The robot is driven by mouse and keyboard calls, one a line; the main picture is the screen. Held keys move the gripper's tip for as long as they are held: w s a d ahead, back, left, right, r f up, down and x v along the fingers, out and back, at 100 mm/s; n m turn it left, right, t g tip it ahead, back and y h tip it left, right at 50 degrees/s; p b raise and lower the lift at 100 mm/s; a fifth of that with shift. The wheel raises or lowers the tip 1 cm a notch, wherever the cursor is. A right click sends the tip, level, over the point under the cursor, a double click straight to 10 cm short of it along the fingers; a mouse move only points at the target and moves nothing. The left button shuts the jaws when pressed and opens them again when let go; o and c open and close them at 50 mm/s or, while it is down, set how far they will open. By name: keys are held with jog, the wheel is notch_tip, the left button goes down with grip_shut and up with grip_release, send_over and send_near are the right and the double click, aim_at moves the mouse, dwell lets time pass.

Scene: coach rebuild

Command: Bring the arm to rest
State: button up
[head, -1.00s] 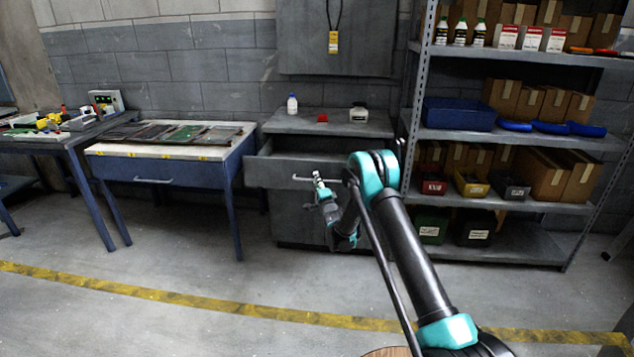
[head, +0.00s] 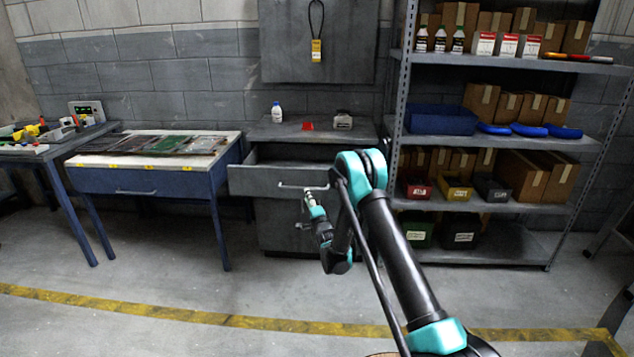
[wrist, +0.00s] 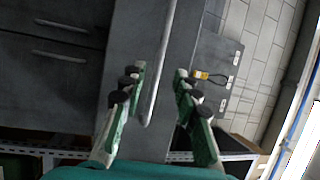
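My gripper (wrist: 160,74) is open in the wrist view, its two green-and-white fingers with dark pads spread apart. The bar handle (wrist: 160,62) of a grey drawer shows between the fingers and touches neither; its depth from them is hard to judge. In the head view my arm reaches forward, bent at its teal joint, with my gripper (head: 311,197) just in front of and below the drawer handle (head: 303,186). The drawer (head: 256,181) stands pulled out from the grey cabinet (head: 283,222). The gripper holds nothing.
A white bottle (head: 277,113), a red item (head: 307,125) and a small jar (head: 342,121) stand on the cabinet. A blue table (head: 141,181) is at left. A loaded shelf rack (head: 505,142) stands right. The floor (head: 120,317) in front is clear.

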jog(key=s+d+r+n+g+h, duration=0.35)
jog(key=d+r, duration=0.45)
jog(key=d, duration=0.3)
jog(key=s+d+r+n+g+h, duration=0.2)
jog(key=s+d+r+g, duration=0.1)
jog(key=s+d, duration=0.8)
jog(key=s+d+f+n+g, duration=0.2)
jog(key=s+d, duration=0.1)
jog(key=s, duration=1)
jog(key=s+d+f+n+g+h, duration=0.1)
jog(key=s+d+f+n+g, duration=0.1)
jog(key=s, duration=1.1)
jog(key=s+d+f+n+g+h, duration=0.1)
jog(key=s+d, duration=0.4)
jog(key=s, duration=0.8)
jog(key=f+n+g, duration=0.1)
jog(key=n+g, duration=0.1)
jog(key=shift+g, duration=0.35)
jog(key=shift+o, duration=0.6)
